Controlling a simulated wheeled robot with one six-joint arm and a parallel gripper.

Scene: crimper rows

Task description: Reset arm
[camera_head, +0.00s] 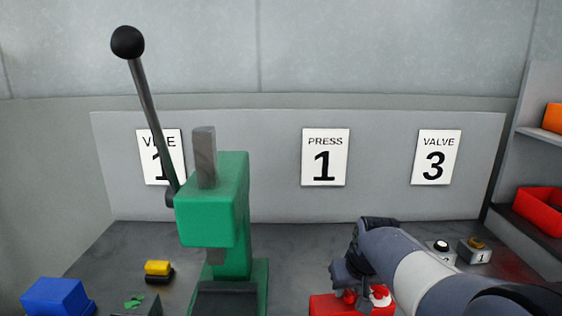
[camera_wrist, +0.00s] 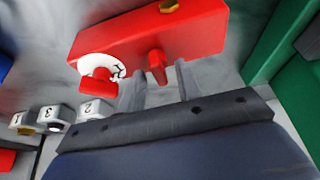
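My arm comes in from the lower right in the head view. My gripper (camera_wrist: 160,83) shows in the wrist view with its two grey fingers apart. A small red knob (camera_wrist: 157,66) on a red block (camera_wrist: 180,38) appears between the fingertips, with gaps on both sides. The red block also shows in the head view (camera_head: 326,305), partly behind my arm. A white disc (camera_wrist: 97,66) with a red handle sits on the block, left of the fingers. Whether a finger touches the block, I cannot tell.
A green press (camera_head: 222,215) with a tall black-balled lever (camera_head: 127,42) stands left of my arm. Small button boxes (camera_head: 474,250) stand right. A blue block (camera_head: 58,297) and yellow piece (camera_head: 158,270) lie left. Red bins and a wall panel are behind.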

